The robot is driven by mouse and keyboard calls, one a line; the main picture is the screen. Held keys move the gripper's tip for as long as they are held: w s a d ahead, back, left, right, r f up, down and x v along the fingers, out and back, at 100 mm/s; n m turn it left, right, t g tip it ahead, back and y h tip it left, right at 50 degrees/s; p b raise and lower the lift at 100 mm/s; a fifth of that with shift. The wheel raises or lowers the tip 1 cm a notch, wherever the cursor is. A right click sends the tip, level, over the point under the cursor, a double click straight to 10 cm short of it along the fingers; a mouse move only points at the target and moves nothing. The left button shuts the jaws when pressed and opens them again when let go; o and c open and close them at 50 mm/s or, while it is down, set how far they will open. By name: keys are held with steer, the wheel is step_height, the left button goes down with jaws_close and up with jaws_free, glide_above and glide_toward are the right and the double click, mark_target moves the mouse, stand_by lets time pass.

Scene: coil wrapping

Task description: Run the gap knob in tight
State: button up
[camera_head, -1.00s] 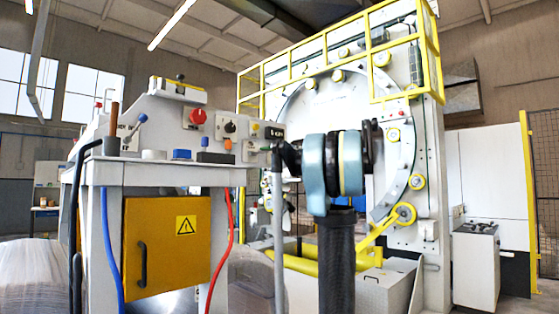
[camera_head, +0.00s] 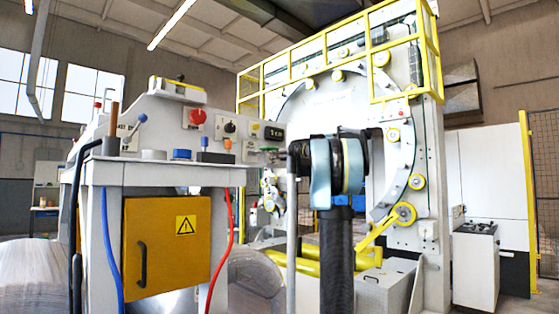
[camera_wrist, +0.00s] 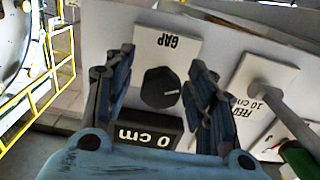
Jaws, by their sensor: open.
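The gap knob (camera_wrist: 160,87) is round and black with a pale pointer line, on a light panel in the wrist view. A white plate marked GAP (camera_wrist: 166,48) and a dark display (camera_wrist: 145,132) flank it. The display seems to read 0 cm in the wrist view, though in the head view (camera_head: 272,132) its digit looks more like 1. My gripper (camera_wrist: 160,62) is open, one finger on each side of the knob, with visible space between fingers and knob. In the head view my gripper (camera_head: 292,157) is at the console's right end; the knob is unclear there.
The console also carries a red button (camera_head: 197,117) and a black knob (camera_head: 230,127). The yellow-railed ring machine (camera_head: 300,110) stands behind.

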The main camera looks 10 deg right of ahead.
steer(key=c, duration=1.1)
steer(key=shift+m, duration=0.3)
